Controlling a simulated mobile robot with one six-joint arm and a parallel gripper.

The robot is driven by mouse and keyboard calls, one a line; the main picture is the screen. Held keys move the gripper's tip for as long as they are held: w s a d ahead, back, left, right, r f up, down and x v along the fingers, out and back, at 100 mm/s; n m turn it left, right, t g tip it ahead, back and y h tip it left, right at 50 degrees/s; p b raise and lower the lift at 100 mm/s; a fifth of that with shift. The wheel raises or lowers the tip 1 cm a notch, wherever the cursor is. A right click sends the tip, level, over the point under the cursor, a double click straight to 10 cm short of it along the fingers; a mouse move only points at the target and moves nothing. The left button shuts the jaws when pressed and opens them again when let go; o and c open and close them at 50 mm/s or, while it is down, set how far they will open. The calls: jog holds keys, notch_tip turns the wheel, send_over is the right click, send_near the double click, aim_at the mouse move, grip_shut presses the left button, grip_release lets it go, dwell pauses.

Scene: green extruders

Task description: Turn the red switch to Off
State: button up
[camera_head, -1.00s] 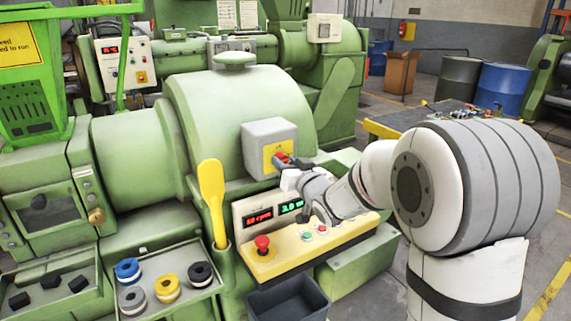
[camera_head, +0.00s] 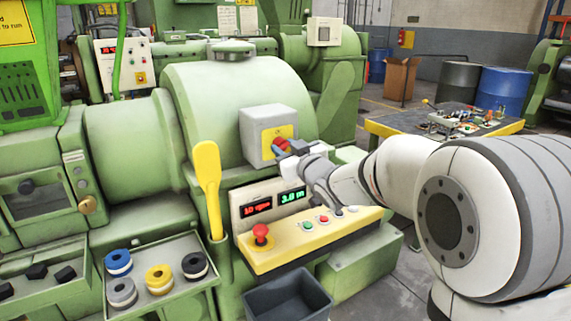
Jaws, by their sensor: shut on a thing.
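The red switch (camera_head: 281,144) sits on a yellow plate (camera_head: 267,149) on the front of a grey box (camera_head: 256,123) on the green extruder. My gripper (camera_head: 286,149) is at the switch, shut on it, reaching in from the right. The lettering on the plate is too small to read, so the switch's exact setting cannot be told.
Below is a yellow control panel (camera_head: 345,222) with a red mushroom button (camera_head: 260,233) and lit displays (camera_head: 292,196). A yellow paddle (camera_head: 207,180) stands at its left. A dark bin (camera_head: 288,302) is below. A tool table (camera_head: 445,125) stands behind my arm.

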jog(key=n+b, duration=0.4)
jog(key=shift+f, duration=0.35)
jog(key=n+b, duration=0.3)
jog(key=b, duration=0.1)
jog(key=shift+n+y, duration=0.3)
jog(key=shift+y, duration=0.1)
jog(key=n+b, duration=0.4)
jog(key=n, duration=0.2)
jog(key=shift+r, duration=0.1)
jog(key=shift+n, duration=0.3)
jog(key=o, duration=0.9)
jog(key=shift+r, duration=0.15)
jog(key=shift+o, duration=0.2)
jog(key=v, duration=0.8)
